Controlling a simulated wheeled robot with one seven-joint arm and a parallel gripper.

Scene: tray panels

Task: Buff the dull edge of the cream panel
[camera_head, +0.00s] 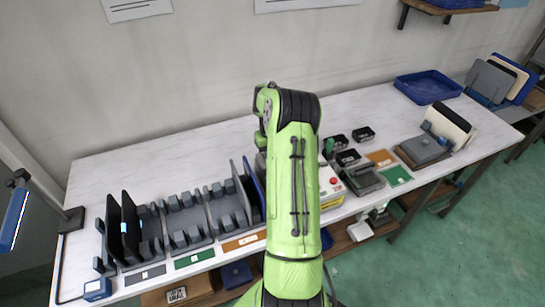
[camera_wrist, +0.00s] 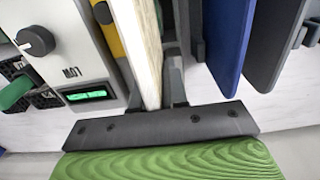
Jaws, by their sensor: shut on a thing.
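My gripper (camera_wrist: 158,100) is shut on a cream panel (camera_wrist: 140,45), seen edge-on in the wrist view with its pale edge running upward out of the picture. In the head view my green arm hides the gripper and this panel. I cannot tell which edge is dull. I cannot tell whether panel and machine touch.
Right of the held panel are a blue panel (camera_wrist: 229,38) and a dark panel (camera_wrist: 275,45), close by. Grey slotted racks (camera_head: 187,230) with dark panels (camera_head: 114,228) fill the left front. A blue tray (camera_head: 428,86) lies at the back right. The table's back left is clear.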

